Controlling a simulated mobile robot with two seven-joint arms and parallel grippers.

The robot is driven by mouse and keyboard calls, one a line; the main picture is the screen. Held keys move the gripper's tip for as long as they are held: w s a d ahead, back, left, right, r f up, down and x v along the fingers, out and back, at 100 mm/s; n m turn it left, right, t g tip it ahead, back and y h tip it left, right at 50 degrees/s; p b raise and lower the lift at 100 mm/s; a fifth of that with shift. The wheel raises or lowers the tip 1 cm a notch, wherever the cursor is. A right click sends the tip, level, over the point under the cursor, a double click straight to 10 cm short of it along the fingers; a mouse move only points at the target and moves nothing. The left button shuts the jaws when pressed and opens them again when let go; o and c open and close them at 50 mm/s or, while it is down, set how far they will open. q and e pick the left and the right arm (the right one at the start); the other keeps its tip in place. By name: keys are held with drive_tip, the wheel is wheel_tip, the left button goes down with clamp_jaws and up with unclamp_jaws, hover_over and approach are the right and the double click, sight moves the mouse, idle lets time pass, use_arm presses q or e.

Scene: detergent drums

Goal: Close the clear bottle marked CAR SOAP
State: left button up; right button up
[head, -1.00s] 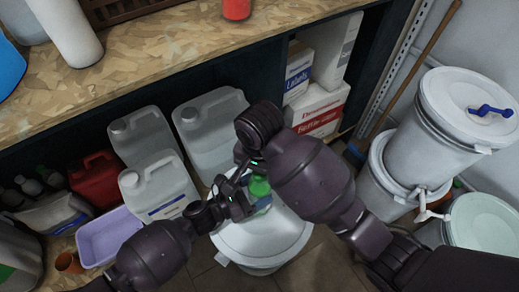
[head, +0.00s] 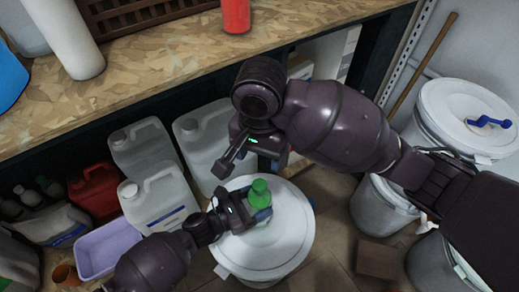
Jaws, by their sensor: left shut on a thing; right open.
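A small bottle (head: 264,222) with a green cap (head: 259,190) stands on or just above the white lid of a drum (head: 285,240). The cap sits at the bottle's top; how tightly it fits cannot be told. No marking is readable, and the bottle's body is mostly hidden by the gripper. My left gripper (head: 252,213) is shut on the bottle's body from the left, below the cap. My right gripper (head: 252,163) is open and empty, above and behind the cap, with its fingers spread apart.
White jugs (head: 160,200), a red can (head: 96,190) and a lilac tub (head: 108,250) stand left of the drum. A wooden shelf (head: 160,70) runs behind. More white drums (head: 455,112) stand on the right. The drum lid's right side is clear.

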drive_tip(key=shift+r, duration=0.3)
use_arm(q)
drive_tip(key=o, duration=1.8)
drive_tip(key=v, duration=1)
drive_tip(key=shift+s+a+p, duration=0.15)
drive_tip(key=shift+a+p, duration=0.15)
drive_tip(key=shift+a, duration=0.1)
use_arm(e)
drive_tip(key=shift+r, duration=0.6)
